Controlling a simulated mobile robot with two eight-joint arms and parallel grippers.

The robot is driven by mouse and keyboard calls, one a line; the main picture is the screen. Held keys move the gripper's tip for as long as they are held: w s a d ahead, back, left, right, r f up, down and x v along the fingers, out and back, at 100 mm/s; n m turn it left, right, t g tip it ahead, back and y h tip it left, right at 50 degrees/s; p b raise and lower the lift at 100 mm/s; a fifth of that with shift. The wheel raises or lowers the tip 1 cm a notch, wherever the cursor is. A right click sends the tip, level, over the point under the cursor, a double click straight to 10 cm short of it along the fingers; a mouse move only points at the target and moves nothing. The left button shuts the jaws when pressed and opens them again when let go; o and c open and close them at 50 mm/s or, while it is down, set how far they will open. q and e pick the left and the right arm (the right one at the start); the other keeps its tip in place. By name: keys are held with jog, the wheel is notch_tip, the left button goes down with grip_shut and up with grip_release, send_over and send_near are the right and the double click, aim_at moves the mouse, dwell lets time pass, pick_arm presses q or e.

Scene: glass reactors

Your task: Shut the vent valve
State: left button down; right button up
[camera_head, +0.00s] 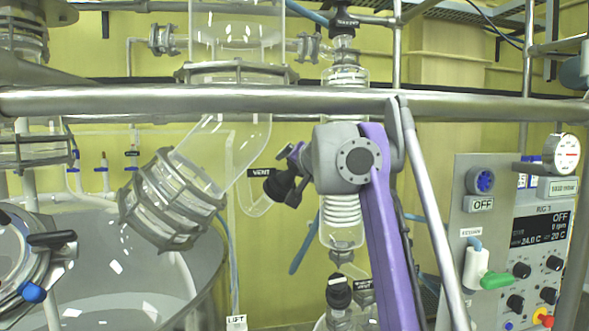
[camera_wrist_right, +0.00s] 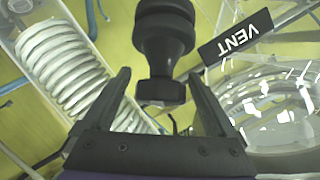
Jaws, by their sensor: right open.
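In the right wrist view the stepped black knob (camera_wrist_right: 164,40) points down toward my right gripper (camera_wrist_right: 157,76). Its narrow end lies between the two open fingers in the picture, with gaps on both sides; I see no contact. The VENT label (camera_wrist_right: 236,38) appears upside down to the right. My left gripper is not in view.
A steel rail (camera_head: 230,101) crosses in front of the glassware. A coiled glass condenser (camera_head: 342,215) stands behind my right arm. A control panel (camera_head: 470,215) stands at the right, and a large glass vessel (camera_head: 100,270) at lower left.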

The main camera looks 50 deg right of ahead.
jog(key=v, duration=0.9)
jog(key=shift+s, duration=0.25)
